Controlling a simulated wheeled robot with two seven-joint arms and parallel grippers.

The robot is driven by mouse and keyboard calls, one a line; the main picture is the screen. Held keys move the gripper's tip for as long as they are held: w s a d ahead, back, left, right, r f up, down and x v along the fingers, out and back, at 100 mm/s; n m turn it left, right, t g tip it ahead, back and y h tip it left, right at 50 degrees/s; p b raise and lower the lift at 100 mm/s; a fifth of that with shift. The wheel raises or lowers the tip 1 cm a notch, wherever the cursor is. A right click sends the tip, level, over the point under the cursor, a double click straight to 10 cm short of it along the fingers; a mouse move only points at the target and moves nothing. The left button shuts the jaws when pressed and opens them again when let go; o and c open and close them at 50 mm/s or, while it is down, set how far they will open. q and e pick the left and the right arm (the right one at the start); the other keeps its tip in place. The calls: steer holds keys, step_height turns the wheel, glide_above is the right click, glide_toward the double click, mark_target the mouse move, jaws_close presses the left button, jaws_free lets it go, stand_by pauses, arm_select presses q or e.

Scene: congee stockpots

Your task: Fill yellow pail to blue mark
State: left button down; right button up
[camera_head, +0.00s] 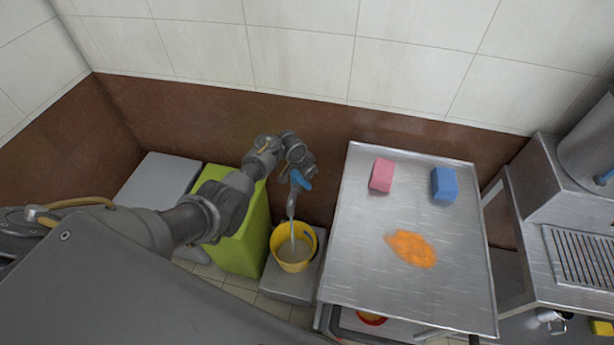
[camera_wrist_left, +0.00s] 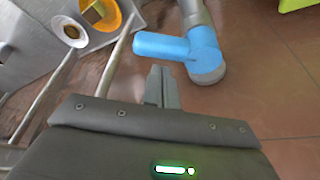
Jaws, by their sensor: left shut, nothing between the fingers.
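The yellow pail (camera_head: 275,244) stands upright on a grey block against the wall, below a tap. It holds pale, cloudy liquid, and a thin pale stream seems to fall into it from the spout. The tap has a blue lever handle (camera_head: 301,180), also large in the left wrist view (camera_wrist_left: 160,46). My left gripper (camera_head: 306,172) is at the tap, close to the handle. In the left wrist view its fingers (camera_wrist_left: 161,72) are shut and empty, just below the handle; contact is unclear. My right gripper is out of view.
A steel table (camera_head: 350,260) right of the pail carries a pink sponge (camera_head: 382,175), a blue sponge (camera_head: 444,184) and an orange spill (camera_head: 411,248). A green bin (camera_head: 243,245) stands left of the pail. A steel counter with a grate (camera_head: 585,256) is at far right.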

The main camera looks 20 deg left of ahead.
arm_select(q)
steer(key=shift+w+a, duration=0.2)
steer(key=shift+w, duration=0.1)
steer(key=p+v, duration=0.3)
steer(key=v, duration=0.7)
steer(key=shift+r+p, duration=0.35)
steer(key=shift+s, duration=0.15)
